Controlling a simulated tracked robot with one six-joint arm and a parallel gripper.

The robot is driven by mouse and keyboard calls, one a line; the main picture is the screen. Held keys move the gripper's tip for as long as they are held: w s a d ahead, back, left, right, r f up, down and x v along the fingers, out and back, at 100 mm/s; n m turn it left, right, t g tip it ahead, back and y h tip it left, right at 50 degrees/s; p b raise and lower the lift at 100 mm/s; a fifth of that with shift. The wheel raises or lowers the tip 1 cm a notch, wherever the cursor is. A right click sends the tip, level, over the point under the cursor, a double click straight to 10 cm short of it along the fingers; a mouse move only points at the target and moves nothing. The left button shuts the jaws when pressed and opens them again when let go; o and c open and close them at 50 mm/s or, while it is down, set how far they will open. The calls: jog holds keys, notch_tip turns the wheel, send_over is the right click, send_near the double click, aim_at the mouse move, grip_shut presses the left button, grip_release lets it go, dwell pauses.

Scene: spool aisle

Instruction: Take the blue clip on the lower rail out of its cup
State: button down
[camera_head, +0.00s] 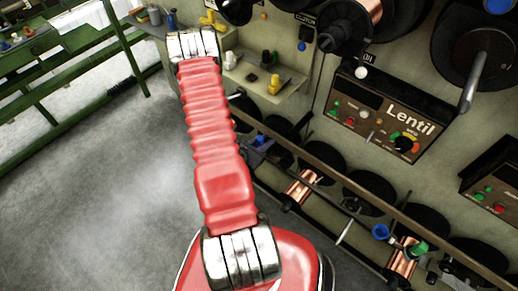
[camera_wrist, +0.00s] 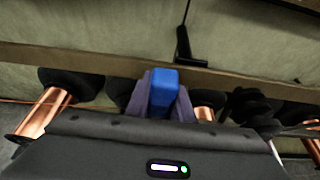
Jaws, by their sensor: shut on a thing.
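The blue clip (camera_wrist: 163,88) is upright between the two purple-grey fingers of my gripper (camera_wrist: 160,98) in the wrist view. The fingers close on it from both sides. In the head view the clip is a small blue patch (camera_head: 261,140) by my gripper (camera_head: 258,152), just right of my red arm and near the lower rail (camera_head: 330,169). The clip's lower end is hidden by the fingers and the dark gripper body. Its cup does not show clearly, so I cannot tell whether the clip is still seated in it.
Copper spools (camera_head: 301,187) and dark discs (camera_head: 322,158) line the lower rail, close on both sides of the clip. A blue round piece (camera_head: 381,231) and a green one (camera_head: 418,248) sit farther right. The Lentil panel (camera_head: 388,120) is above. Open floor (camera_head: 90,210) lies left.

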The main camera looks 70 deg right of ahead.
jog(key=shift+r, duration=0.15)
notch_tip(320, 180, up, 10)
dwell(0.8)
